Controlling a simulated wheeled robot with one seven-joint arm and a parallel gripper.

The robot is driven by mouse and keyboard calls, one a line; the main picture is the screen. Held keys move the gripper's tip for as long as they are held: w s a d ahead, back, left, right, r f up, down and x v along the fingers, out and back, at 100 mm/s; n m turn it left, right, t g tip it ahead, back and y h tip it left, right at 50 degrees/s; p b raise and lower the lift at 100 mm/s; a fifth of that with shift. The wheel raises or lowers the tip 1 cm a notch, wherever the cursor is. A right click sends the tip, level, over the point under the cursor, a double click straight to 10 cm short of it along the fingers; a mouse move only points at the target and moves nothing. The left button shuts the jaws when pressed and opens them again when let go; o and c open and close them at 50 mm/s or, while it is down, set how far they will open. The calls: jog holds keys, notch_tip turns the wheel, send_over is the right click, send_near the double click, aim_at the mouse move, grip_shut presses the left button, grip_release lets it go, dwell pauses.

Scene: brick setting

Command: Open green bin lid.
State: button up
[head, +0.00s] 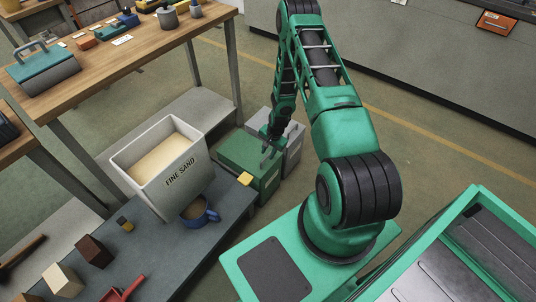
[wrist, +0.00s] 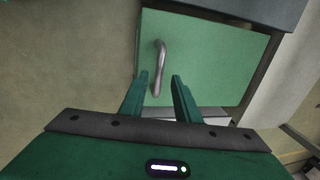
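The green bin (head: 238,158) stands on the floor beyond the grey bench. Its lid looks shut in the head view. The lid (wrist: 215,60) fills the middle of the wrist view as a flat green panel. A silver bar handle (wrist: 161,62) is fixed near its left side. My gripper (head: 268,152) is over the right part of the bin. In the wrist view my gripper (wrist: 159,75) is open, with two green fingers apart and nothing held. The handle's near end shows between the fingers; I cannot tell whether they touch it.
A grey bin (head: 293,150) stands right beside the green one. A wooden workbench (head: 120,62) is farther back. Floor is clear behind the bins.

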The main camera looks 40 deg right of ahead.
jog(key=shift+w+f, duration=0.1)
jog(key=shift+f, duration=0.6)
jog(key=shift+c, duration=0.2)
